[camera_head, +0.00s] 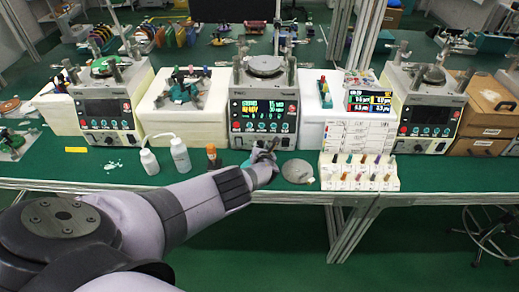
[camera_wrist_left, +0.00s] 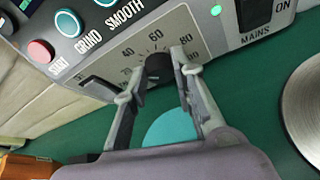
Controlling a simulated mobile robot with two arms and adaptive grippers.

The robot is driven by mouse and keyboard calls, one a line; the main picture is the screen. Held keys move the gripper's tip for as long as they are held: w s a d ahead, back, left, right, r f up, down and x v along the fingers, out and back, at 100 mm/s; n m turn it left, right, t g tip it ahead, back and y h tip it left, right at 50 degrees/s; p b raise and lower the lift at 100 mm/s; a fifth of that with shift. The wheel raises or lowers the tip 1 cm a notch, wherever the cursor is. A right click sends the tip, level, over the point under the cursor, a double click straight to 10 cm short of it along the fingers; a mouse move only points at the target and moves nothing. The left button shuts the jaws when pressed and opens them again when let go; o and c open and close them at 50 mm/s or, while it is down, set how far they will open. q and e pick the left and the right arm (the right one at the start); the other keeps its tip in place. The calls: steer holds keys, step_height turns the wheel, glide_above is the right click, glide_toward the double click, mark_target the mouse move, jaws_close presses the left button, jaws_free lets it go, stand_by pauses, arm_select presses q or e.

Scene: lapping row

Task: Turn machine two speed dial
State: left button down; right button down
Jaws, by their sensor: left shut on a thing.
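Machine two (camera_head: 264,78) is the middle lapping machine, with a lit display on its front. My left arm reaches across to its lower front, with the left gripper (camera_head: 264,150) at the panel's lower edge. In the left wrist view, the black speed dial (camera_wrist_left: 158,66) sits on a grey scale marked 40, 60, 80. My left gripper (camera_wrist_left: 155,76) is shut on the dial, one finger on each side. The dial's pointer is hidden by the fingers. The dial cannot be made out in the head view. My right gripper is not in view.
Near the dial are the START button (camera_wrist_left: 41,51), the GRIND button (camera_wrist_left: 68,23) and the MAINS switch (camera_wrist_left: 253,13).

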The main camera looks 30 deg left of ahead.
arm_select(q)
steer(key=shift+w+d+f+m+g+y+b, duration=0.1)
steer(key=shift+d+m+g+y+b, duration=0.1)
steer(key=shift+m+y+b, duration=0.55)
steer(key=shift+w+d+f+m+g+y+b, duration=0.15)
steer(key=shift+m+y+b, duration=0.3)
steer(key=shift+m+b, duration=0.5)
steer(key=shift+s+a+r, duration=0.1)
steer(key=shift+r, duration=0.05)
steer(key=c, duration=1.3)
jaws_free()
steer(key=shift+c, duration=0.2)
